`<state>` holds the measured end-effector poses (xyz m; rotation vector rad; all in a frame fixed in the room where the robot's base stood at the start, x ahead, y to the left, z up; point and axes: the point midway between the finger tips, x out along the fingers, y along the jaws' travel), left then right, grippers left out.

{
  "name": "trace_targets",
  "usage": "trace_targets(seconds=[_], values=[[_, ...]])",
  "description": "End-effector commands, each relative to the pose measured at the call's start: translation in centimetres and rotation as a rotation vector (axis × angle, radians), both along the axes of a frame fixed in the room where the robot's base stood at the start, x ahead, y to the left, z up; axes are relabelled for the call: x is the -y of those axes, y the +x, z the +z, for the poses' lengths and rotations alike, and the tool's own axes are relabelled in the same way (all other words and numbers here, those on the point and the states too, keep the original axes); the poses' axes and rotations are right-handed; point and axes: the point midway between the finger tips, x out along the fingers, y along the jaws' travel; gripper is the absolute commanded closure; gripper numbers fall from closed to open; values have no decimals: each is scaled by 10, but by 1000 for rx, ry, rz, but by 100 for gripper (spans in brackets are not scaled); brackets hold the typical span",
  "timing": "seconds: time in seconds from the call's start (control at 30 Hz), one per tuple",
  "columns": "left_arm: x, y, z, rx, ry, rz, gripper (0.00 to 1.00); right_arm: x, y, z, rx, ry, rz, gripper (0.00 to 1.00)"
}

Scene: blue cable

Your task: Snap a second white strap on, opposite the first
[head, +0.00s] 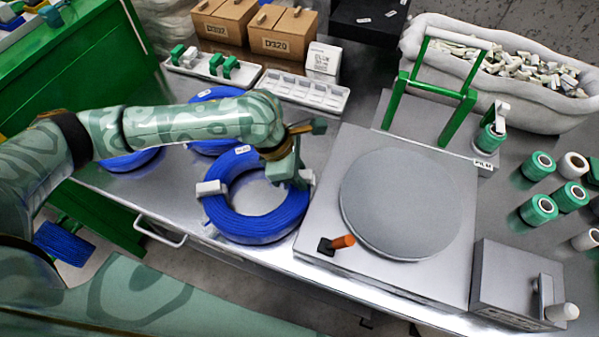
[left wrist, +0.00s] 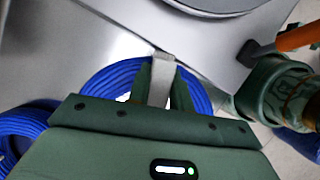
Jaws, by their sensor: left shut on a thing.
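A blue cable coil (head: 236,227) lies flat near the table's front edge, left of the grey turntable machine. The first white strap (head: 212,188) sits across the coil's left side. My left gripper (head: 293,183) is over the coil's right side, pointing down. It is shut on a second white strap (head: 308,178), which is at the coil's right side, opposite the first. In the left wrist view this strap (left wrist: 162,72) stands between my fingers, across the blue coil (left wrist: 103,80). Whether it is snapped closed underneath is hidden. My right gripper is not in view.
The machine with a round grey plate (head: 410,203) and an orange-handled lever (head: 343,242) stands close on the right. More blue coils (head: 215,143) lie behind my arm. White trays (head: 305,92), boxes (head: 283,32) and a bin of white pieces (head: 480,75) are at the back.

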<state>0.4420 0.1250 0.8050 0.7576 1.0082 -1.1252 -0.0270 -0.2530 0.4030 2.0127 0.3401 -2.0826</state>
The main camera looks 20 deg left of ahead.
Motion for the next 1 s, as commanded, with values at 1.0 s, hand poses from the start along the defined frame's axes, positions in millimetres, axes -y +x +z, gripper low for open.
trace_targets(seconds=[1.0], values=[[0, 0, -7, 0, 0, 0, 99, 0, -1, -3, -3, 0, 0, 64]])
